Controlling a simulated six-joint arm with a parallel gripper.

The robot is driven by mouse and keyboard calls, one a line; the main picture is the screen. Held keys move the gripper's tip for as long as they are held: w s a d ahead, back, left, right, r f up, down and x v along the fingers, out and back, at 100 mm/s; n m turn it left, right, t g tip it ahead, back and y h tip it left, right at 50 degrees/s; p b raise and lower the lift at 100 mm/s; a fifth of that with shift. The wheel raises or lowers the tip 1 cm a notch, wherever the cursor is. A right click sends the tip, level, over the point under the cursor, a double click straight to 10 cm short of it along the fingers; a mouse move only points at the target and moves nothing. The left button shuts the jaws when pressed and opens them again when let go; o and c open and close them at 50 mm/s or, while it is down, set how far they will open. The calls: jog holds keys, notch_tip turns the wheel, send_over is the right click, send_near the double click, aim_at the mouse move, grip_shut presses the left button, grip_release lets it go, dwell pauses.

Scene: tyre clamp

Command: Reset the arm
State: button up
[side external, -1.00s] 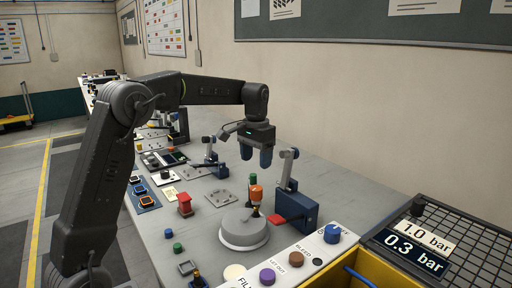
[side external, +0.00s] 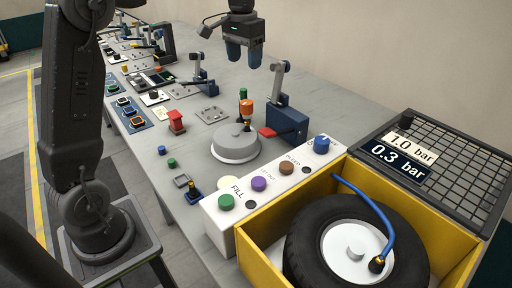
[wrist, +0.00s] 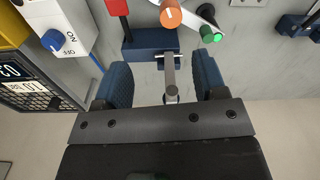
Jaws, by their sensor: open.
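My gripper (side external: 243,54) hangs open and empty above the bench, with its blue fingers pointing down. It is left of and a little above the top of the blue toggle clamp (side external: 287,122) in the side view. The clamp's grey arm stands upright and its red handle points left. In the wrist view my gripper (wrist: 163,78) is spread apart, and the clamp (wrist: 150,45) shows beyond it, its grey arm visible between the fingers. A black tyre (side external: 305,245) with a white hub lies in the yellow box (side external: 258,262); a blue hose runs to a fitting on the hub.
A white panel (side external: 212,212) with coloured buttons and a blue knob (side external: 322,144) borders the box. A red part (side external: 176,122) stands left. Pressure signs (side external: 400,160) lie on the black grid. Bench behind the clamp is clear.

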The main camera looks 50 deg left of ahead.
jog(key=s+d+r+m+t, duration=0.1)
jog(key=s+d+r+t, duration=0.15)
jog(key=s+d, duration=0.75)
jog(key=s+d+f+t, duration=0.1)
jog(key=s+d+f, duration=0.1)
jog(key=s, duration=0.5)
jog(key=s+d+f+t, duration=0.1)
jog(key=s+d+f, duration=0.1)
jog(key=s+f, duration=0.3)
jog(key=shift+s+f+m+t, duration=0.3)
jog(key=shift+s+m+t, duration=0.1)
jog(key=shift+s, duration=0.8)
